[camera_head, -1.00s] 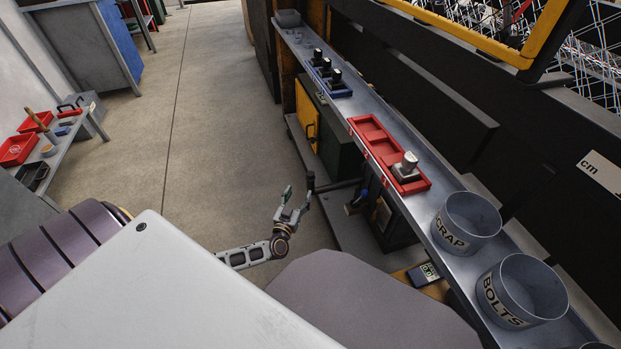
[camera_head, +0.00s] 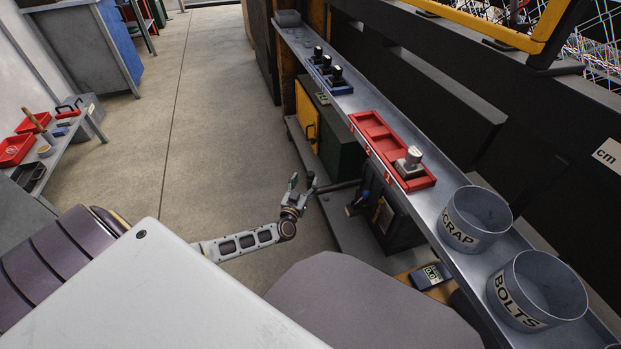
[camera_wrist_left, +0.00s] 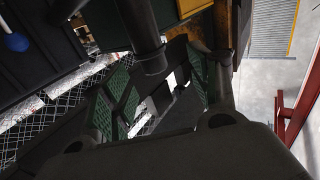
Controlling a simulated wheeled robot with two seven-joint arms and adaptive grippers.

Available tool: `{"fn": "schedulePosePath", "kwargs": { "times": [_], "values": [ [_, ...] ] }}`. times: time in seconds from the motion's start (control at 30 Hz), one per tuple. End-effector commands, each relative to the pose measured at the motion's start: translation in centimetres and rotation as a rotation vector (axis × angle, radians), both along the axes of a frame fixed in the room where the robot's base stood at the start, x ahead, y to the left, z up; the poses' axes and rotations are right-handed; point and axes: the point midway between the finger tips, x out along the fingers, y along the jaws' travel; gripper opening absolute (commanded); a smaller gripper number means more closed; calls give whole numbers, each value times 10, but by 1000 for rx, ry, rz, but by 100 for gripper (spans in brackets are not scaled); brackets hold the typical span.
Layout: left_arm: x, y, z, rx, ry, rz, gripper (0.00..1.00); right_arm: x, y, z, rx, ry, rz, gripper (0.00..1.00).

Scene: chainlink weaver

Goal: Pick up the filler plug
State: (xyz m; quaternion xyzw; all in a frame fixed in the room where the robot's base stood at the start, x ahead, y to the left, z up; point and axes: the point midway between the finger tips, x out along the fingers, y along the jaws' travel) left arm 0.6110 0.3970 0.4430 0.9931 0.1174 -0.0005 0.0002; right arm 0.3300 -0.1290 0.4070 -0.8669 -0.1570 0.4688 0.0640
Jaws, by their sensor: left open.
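A silver-grey piece with a round top and a blocky base (camera_head: 409,161) stands upright in the near compartment of the red tray (camera_head: 369,129) on the long metal shelf. I cannot tell whether it is the filler plug. Several black-topped pieces (camera_head: 327,66) stand in a blue tray farther along the shelf. My left gripper (camera_head: 302,187) is open with nothing seen between its fingers, left of the shelf and apart from both trays. The left wrist view shows its green-padded fingers (camera_wrist_left: 160,95) spread, with a dark post behind. My right gripper is not in view.
Grey bins marked SCRAP (camera_head: 473,219) and BOLTS (camera_head: 536,290) stand on the near shelf. A yellow-fronted cabinet (camera_head: 306,117) and a dark bar (camera_head: 338,186) are close to my left gripper. The concrete floor (camera_head: 215,130) to the left is open.

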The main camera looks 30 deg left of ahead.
Motion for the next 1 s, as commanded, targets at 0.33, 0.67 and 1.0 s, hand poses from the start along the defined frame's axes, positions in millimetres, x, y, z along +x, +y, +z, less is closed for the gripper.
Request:
{"fn": "schedulePosePath", "kwargs": {
  "times": [0.33, 0.67, 1.0],
  "values": [
    [5, 0, 0, 1, -2, 0, 61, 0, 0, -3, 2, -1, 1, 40],
    [25, 0, 0, 2, -3, 0, 61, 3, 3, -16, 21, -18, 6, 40],
    [48, 3, 1, 0, -2, -1, 61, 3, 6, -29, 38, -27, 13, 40]
  ]
}}
